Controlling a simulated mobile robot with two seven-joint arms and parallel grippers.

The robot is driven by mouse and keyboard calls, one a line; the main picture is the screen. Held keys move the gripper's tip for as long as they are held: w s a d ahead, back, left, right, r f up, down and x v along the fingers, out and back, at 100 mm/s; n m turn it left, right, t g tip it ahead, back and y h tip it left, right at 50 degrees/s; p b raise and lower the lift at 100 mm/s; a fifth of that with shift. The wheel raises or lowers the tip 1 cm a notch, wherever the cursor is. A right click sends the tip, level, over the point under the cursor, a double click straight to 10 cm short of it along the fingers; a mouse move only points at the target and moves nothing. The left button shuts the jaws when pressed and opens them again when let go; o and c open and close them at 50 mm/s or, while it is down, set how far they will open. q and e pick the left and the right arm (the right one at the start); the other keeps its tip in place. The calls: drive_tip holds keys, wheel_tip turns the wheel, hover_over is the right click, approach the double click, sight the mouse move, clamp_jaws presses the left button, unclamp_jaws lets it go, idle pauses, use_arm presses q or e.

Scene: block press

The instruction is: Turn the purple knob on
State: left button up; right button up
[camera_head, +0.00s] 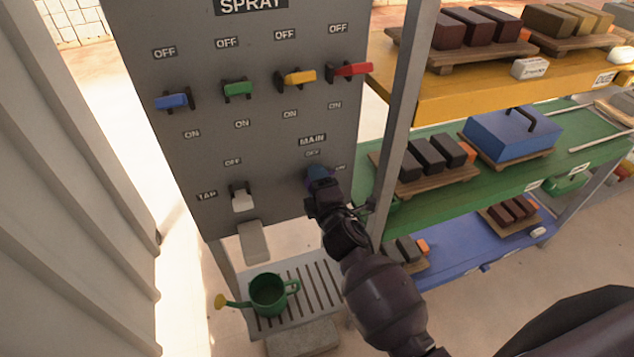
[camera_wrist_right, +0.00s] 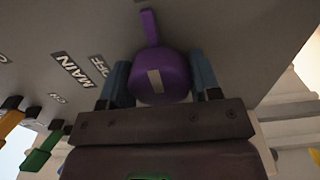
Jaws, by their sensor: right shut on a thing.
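The purple knob (camera_wrist_right: 160,75) sits on the grey panel (camera_head: 150,60), below the MAIN and OFF labels. In the head view my right gripper (camera_head: 319,183) covers most of it. In the wrist view the blue fingers of my right gripper (camera_wrist_right: 163,82) close on it from both sides. The knob has a pale mark on its face. A narrow purple tab points to the top of that picture, not toward the OFF label at the left. In the head view an ON label lies to the upper right of the knob. My left gripper is not in view.
Blue (camera_head: 172,101), green (camera_head: 238,89), yellow (camera_head: 300,77) and red (camera_head: 350,70) levers line the panel above. A white tap lever (camera_head: 243,202) is left of the knob. A green watering can (camera_head: 268,293) stands on the grate below. A post and loaded shelves flank the right.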

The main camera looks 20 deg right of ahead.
drive_tip(key=o, duration=0.9)
drive_tip(key=shift+o, duration=0.2)
drive_tip(key=shift+s, duration=0.1)
drive_tip(key=s, duration=1)
drive_tip(key=shift+s+d, duration=0.2)
drive_tip(key=shift+s, duration=0.1)
drive_tip(key=s+d+f+m+g, duration=0.3)
drive_tip(key=s+d+f+m, duration=0.2)
drive_tip(key=s+f+m, duration=0.2)
drive_tip(key=s+d+f+m+g, duration=0.3)
drive_tip(key=s+d+f+m, duration=0.2)
drive_tip(key=s+f+m, duration=0.2)
drive_tip(key=s+m, duration=0.2)
drive_tip(key=m, duration=0.1)
drive_tip(key=shift+d+f+h, duration=0.15)
drive_tip(key=shift+h, duration=0.25)
